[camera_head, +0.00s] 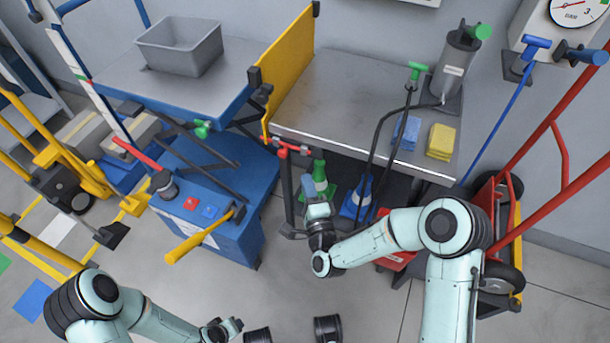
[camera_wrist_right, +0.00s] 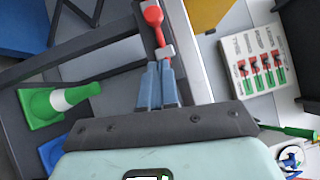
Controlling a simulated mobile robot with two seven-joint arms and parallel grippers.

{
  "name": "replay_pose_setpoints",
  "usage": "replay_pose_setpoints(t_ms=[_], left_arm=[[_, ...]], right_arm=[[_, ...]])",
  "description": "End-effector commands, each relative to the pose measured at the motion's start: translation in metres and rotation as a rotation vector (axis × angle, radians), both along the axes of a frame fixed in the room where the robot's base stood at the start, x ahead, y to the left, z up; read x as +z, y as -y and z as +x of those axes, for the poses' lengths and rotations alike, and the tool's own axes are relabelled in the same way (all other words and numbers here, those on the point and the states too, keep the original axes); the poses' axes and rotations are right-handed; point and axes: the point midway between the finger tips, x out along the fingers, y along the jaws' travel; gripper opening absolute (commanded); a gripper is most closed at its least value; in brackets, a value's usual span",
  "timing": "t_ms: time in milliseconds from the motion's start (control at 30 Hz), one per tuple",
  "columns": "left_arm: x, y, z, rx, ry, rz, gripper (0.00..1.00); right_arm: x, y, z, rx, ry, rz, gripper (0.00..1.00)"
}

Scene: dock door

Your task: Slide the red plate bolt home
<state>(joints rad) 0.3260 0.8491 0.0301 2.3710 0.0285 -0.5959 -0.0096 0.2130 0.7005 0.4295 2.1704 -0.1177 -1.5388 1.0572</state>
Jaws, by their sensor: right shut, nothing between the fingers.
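The red bolt shows in the wrist view as a round red knob (camera_wrist_right: 153,16) on a red shank running into a small grey block (camera_wrist_right: 166,52) on a dark frame bar. In the head view a red piece (camera_head: 283,151), which looks like this bolt, sits near the bench's front left corner at the top of a dark post. My right gripper (camera_wrist_right: 160,68) is shut and empty, its fingertips just short of the grey block; contact cannot be told. In the head view the right gripper (camera_head: 310,181) is below the red piece. My left gripper (camera_head: 232,326) is low at the bottom edge, its jaw opening unclear.
A green cone (camera_head: 318,180) and blue cone (camera_head: 356,200) stand under the grey bench (camera_head: 345,100), close to my right gripper. A yellow panel (camera_head: 290,65) rises at the bench's left end. A blue lift table (camera_head: 225,185) is left; open floor lies in front.

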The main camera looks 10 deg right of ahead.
Motion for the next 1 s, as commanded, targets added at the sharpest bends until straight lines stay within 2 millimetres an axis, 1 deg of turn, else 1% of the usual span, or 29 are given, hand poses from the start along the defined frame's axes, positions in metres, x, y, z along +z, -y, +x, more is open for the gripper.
replay_pose_setpoints(t_ms=[33, 100, 200, 300, 400, 533, 1000], left_arm=[[0.006, 0.000, 0.005, 0.000, 0.015, 0.002, 0.43], [0.009, 0.001, 0.007, -0.001, 0.022, 0.001, 0.43], [0.010, 0.002, 0.004, -0.004, 0.017, -0.002, 0.43], [0.011, 0.004, 0.002, -0.006, 0.011, -0.005, 0.43], [0.011, 0.004, 0.001, -0.008, 0.007, -0.006, 0.43], [0.011, 0.005, 0.000, -0.008, 0.005, -0.007, 0.43], [0.011, 0.005, 0.000, -0.008, 0.005, -0.007, 0.43]], right_arm=[[0.000, 0.000, -0.013, 0.002, -0.004, 0.000, 0.00], [-0.002, 0.001, -0.028, 0.001, -0.003, 0.000, 0.00], [-0.004, 0.002, -0.046, -0.001, -0.003, 0.000, 0.00], [-0.006, 0.003, -0.058, 0.000, -0.002, 0.000, 0.00], [-0.007, 0.003, -0.065, 0.000, 0.000, 0.000, 0.00], [-0.007, 0.004, -0.068, -0.001, 0.001, -0.001, 0.00], [-0.007, 0.003, -0.068, -0.001, 0.002, -0.001, 0.00]])
